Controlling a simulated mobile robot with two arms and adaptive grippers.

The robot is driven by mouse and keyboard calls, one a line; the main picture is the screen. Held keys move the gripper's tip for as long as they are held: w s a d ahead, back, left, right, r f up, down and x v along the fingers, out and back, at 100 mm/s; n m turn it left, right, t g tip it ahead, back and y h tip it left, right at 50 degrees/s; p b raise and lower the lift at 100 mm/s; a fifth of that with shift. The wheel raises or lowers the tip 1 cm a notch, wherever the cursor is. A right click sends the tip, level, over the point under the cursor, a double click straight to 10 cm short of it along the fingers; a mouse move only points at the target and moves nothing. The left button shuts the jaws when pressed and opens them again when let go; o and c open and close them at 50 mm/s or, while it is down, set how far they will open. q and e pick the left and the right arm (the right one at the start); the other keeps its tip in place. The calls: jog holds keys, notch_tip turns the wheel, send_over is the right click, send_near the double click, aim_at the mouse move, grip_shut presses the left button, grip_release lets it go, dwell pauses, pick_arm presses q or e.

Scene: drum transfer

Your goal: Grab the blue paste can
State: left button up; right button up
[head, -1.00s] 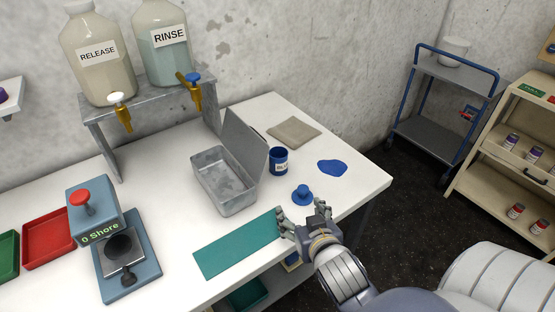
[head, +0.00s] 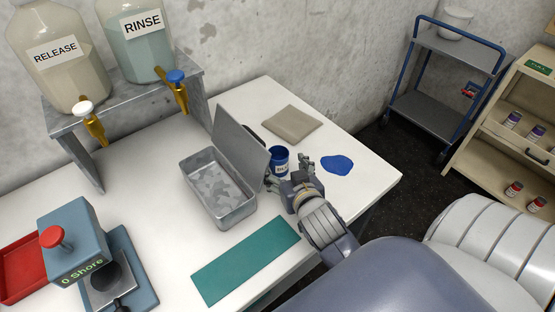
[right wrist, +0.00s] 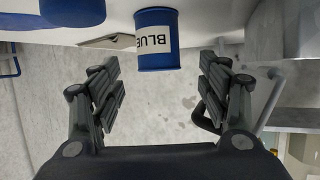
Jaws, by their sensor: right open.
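The blue paste can (head: 279,155) stands upright on the white table, to the right of the open metal box. In the right wrist view the can (right wrist: 157,42), with a white label reading BLUE, appears upside down between and beyond the fingers. My right gripper (head: 289,172) is open, its fingers just in front of the can with one at each side. In the right wrist view the open gripper (right wrist: 161,64) shows nothing between its pads near the palm. My left gripper is not in view.
The metal box (head: 236,211) with its raised lid stands close left of the can. A beige cloth (head: 292,124) lies behind it, a blue patch (head: 337,165) to the right. A teal mat (head: 245,260) lies in front. A blue cart (head: 435,85) stands beyond the table.

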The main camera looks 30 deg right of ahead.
aim_at(281, 161)
jog(key=shift+x, duration=1)
jog(key=shift+p+x, duration=0.45)
jog(key=shift+x, duration=0.45)
jog(key=shift+p+x, duration=0.4)
jog(key=shift+x, duration=1.6)
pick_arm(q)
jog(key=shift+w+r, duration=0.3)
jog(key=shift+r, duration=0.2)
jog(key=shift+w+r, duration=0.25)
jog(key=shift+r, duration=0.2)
pick_arm(e)
jog(key=shift+s+f, duration=0.1)
jog(key=shift+s, duration=0.05)
jog(key=c, duration=0.3)
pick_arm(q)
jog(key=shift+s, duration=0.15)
pick_arm(e)
jog(key=c, duration=0.9)
